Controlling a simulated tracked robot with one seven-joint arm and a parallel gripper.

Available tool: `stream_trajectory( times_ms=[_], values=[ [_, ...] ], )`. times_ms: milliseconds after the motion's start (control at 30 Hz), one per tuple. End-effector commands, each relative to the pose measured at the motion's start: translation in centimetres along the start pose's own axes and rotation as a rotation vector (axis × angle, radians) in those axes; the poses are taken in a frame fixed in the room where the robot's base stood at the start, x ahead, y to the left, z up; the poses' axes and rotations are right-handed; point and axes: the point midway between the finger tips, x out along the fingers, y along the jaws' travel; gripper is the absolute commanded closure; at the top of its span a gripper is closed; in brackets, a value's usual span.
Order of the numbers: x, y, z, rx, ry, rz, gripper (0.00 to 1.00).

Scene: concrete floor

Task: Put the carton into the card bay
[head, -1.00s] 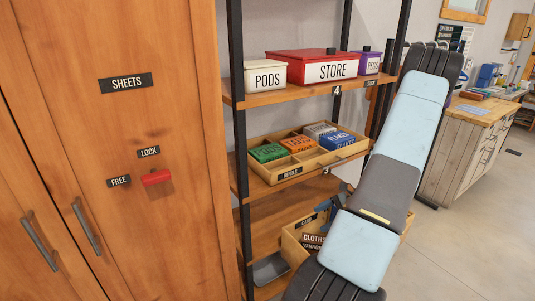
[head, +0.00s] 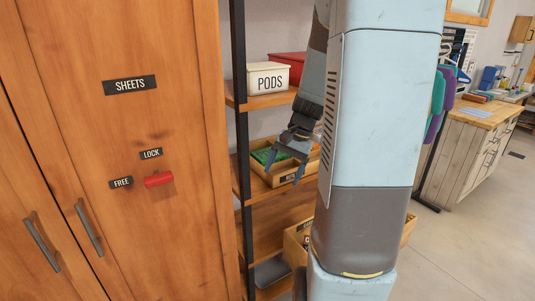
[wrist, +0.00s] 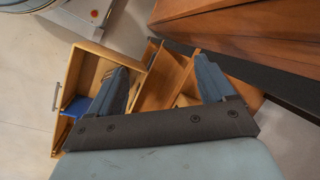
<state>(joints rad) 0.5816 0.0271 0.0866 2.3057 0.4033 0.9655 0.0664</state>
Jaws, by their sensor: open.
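My gripper (head: 284,168) hangs open and empty in front of the middle shelf's wooden tray (head: 262,174). A green box (head: 264,155) shows in that tray; my arm hides most of the other boxes. I cannot tell which thing is the carton. A wooden crate (head: 294,240) stands on the lower shelf, mostly behind my arm, its label partly covered. In the wrist view, a wooden drawer or crate (wrist: 69,77) with a handle lies beyond the left finger, with a blue piece (wrist: 78,106) inside. My open gripper (wrist: 162,64) has nothing between its fingers. I cannot make out the card bay.
A wooden cabinet (head: 110,200) with a red latch (head: 158,179) stands at left. A black shelf post (head: 241,130) is close to the gripper. The floor (head: 465,240) at right is clear.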

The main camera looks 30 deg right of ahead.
Motion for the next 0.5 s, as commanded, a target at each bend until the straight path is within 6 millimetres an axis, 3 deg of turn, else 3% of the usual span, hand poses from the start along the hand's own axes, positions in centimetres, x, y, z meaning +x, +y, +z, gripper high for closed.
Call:
stream_trajectory(
  times_ms=[200,500],
  values=[
    [-3.0,-2.4,5.3,-0.213,0.116,0.064,0.18],
    [-6.3,-3.7,12.2,-0.486,0.279,0.121,0.18]
  ],
)
